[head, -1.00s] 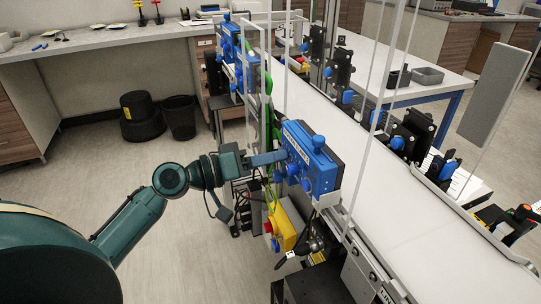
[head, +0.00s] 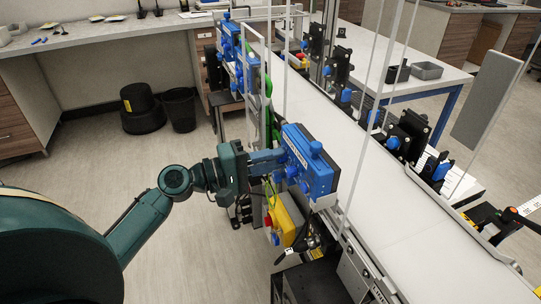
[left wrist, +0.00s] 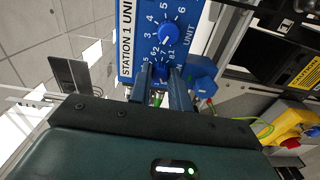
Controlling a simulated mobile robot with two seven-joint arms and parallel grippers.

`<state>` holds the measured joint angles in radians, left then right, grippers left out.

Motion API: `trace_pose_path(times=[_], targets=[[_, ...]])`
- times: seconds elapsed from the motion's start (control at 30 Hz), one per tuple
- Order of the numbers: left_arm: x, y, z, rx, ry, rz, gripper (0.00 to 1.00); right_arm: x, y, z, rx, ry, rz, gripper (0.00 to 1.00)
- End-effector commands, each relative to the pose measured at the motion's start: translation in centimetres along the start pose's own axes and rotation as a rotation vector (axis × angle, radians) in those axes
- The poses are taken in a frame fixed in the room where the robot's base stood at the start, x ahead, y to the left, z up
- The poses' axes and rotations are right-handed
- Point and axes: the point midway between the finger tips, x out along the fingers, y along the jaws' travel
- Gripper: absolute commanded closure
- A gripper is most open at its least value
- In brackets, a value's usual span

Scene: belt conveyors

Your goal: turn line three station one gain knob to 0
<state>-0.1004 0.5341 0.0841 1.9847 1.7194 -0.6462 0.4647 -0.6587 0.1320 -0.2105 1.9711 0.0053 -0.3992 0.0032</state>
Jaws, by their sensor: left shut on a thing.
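A blue control box (head: 322,180) labelled "STATION 1 UNI…" stands at the near left edge of the belt; it also fills the top of the left wrist view (left wrist: 186,12). My left gripper (head: 276,160) reaches it from the left. In the left wrist view its fingers (left wrist: 161,88) are shut on a blue knob (left wrist: 161,68) with a number scale around it. The fingers partly hide this knob and its scale. Beyond it, another blue knob (left wrist: 168,34) with a white pointer mark is untouched. I cannot read which knob is the gain knob. My right gripper is out of view.
A yellow box with a red button (head: 284,222) hangs just below the control box. Clear upright panels and posts stand along the white belt (head: 400,220). More blue units (head: 232,45) stand farther back.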

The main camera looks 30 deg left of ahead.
Motion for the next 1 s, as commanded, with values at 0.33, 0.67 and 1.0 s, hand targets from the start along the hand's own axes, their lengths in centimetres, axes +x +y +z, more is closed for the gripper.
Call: trace_pose_path(times=[0.33, 0.67, 1.0], targets=[[-0.01, 0.12, -0.06, -0.058, 0.002, 0.003, 1.0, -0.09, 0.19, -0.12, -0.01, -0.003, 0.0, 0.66], [0.0, 0.11, -0.06, -0.059, 0.002, 0.003, 1.0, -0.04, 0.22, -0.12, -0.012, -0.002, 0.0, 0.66], [0.0, 0.06, -0.02, -0.058, 0.001, 0.001, 0.59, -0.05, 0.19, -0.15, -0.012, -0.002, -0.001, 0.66]])
